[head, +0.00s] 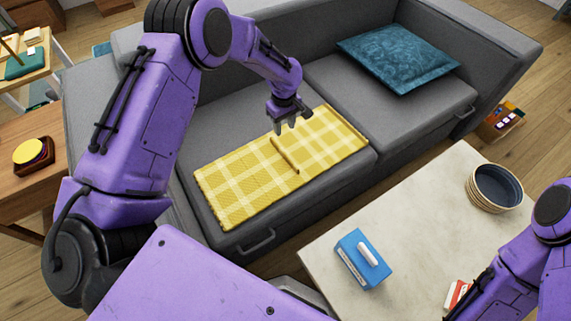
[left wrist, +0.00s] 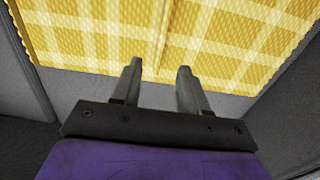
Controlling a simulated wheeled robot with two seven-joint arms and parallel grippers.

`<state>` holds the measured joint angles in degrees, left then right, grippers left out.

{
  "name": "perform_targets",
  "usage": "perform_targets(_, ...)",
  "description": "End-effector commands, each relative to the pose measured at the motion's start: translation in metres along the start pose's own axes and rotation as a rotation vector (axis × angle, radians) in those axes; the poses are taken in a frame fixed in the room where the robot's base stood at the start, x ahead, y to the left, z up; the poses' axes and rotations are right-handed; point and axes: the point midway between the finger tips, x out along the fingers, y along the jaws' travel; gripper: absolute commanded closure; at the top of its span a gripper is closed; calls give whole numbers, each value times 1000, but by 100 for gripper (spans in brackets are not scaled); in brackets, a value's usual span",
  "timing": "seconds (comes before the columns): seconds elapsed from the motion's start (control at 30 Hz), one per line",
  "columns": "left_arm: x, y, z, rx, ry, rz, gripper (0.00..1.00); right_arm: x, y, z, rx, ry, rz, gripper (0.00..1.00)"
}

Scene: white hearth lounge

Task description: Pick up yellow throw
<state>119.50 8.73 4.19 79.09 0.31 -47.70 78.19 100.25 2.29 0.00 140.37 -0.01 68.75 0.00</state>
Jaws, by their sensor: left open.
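The yellow plaid throw (head: 240,187) lies spread flat across the seat of the grey sofa, with a raised fold (head: 285,155) across its middle. My left gripper (head: 288,126) is over the throw's back edge, near the fold. In the left wrist view the throw (left wrist: 110,35) fills the upper part, and my open left gripper (left wrist: 158,75) points at it with nothing between its fingers. I cannot tell whether the fingertips touch the cloth. My right arm shows at the lower right of the head view, but its gripper is out of the picture.
The grey sofa (head: 335,85) holds a teal cushion (head: 397,57) at its right end. In front, a pale table (head: 410,225) bears a blue box (head: 352,262) and a round dark-lined bowl (head: 495,187). A wooden side table (head: 20,200) stands at the left.

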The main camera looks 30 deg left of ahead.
Motion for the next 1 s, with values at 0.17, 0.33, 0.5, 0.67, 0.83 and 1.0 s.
perform_targets(0.17, 26, -1, 0, -1, -1, -2, 56, 17, -2, 7, 0, 0, 0, 57)
perform_targets(0.33, 56, -1, 1, -1, -2, -2, 56, 19, -2, 8, 0, 0, 0, 57)
perform_targets(0.5, 76, -2, 2, -1, -1, -2, 56, 20, -2, 8, 0, 0, 0, 57)
perform_targets(0.67, 105, -6, 8, -1, -2, -2, 56, 22, -2, 9, 0, 0, 0, 57)
perform_targets(0.83, 120, -5, 7, -1, 0, 1, 56, 24, -2, 10, 0, 0, 0, 57)
perform_targets(1.0, 119, -5, 7, 0, 0, 1, 56, 23, -2, 10, 0, 0, 0, 57)
